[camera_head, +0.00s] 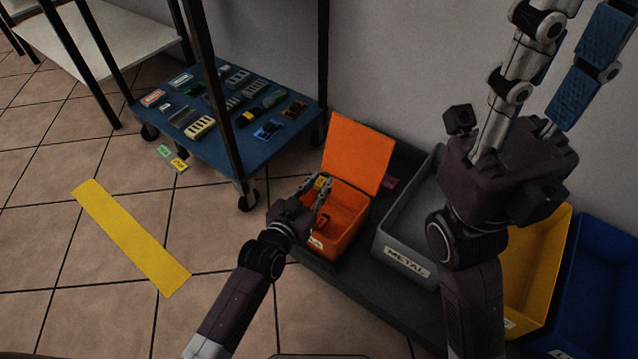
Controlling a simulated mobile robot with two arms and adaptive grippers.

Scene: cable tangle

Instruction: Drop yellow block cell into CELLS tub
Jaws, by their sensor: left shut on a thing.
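My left gripper (322,192) is shut on a small yellow block cell (321,183). It holds the block over the open orange tub (350,215), within the outline of its opening; I cannot tell how high above the floor of the tub. The orange tub has its lid raised at the back, and its front label is mostly hidden by my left gripper. A dark item shows inside the tub. My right gripper (572,45) points up at the upper right, empty, with its fingers apart and their tips near the top edge of the picture.
A grey METAL tub (408,245), a yellow tub (540,265) and a blue tub (610,290) stand to the right. A blue cart shelf (190,150) with several parts stands at the back left. Green and yellow tags and a yellow strip (130,238) lie on the tiles.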

